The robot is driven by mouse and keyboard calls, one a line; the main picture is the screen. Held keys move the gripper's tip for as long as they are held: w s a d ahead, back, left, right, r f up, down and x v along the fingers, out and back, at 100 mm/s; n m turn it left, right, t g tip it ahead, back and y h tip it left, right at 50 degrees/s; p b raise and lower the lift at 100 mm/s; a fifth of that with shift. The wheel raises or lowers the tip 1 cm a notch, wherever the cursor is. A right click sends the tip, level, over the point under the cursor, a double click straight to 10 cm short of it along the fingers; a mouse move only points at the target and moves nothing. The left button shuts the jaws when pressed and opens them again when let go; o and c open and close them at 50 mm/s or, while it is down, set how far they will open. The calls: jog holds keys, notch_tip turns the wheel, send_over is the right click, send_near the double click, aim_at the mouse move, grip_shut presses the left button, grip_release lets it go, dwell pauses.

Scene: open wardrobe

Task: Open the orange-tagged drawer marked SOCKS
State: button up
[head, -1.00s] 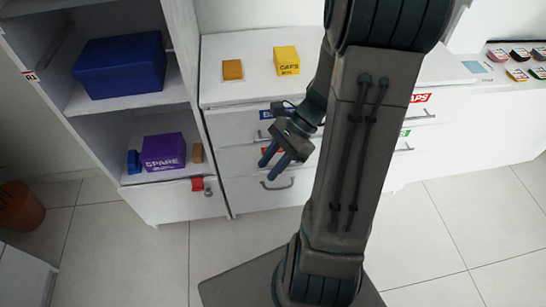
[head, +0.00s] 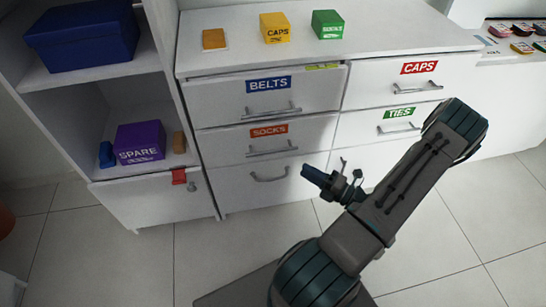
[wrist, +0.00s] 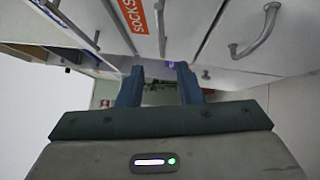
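The SOCKS drawer (head: 230,143) is a white drawer front with an orange tag (head: 269,131) and a metal bar handle (head: 272,149). It is shut, below the BELTS drawer and above an untagged one. The orange tag also shows in the wrist view (wrist: 134,14), with the drawer's handle (wrist: 161,28) beside it. My gripper (head: 306,172) is in front of the dresser, to the lower right of the SOCKS handle and apart from it. In the wrist view its two blue fingers (wrist: 160,72) stand apart with nothing between them.
The BELTS drawer (head: 214,101), CAPS drawer (head: 365,86) and TIES drawer (head: 358,128) are shut. Orange, yellow and green boxes stand on the dresser top (head: 370,40). A shelf unit (head: 85,100) adjoins at left. The floor (head: 200,250) in front is clear.

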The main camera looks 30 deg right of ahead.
aim_at(273, 152)
jog(key=b+x, duration=0.3)
jog(key=x, duration=1)
jog(key=shift+w+a+f, duration=0.1)
jog(key=shift+w, duration=0.25)
grip_shut()
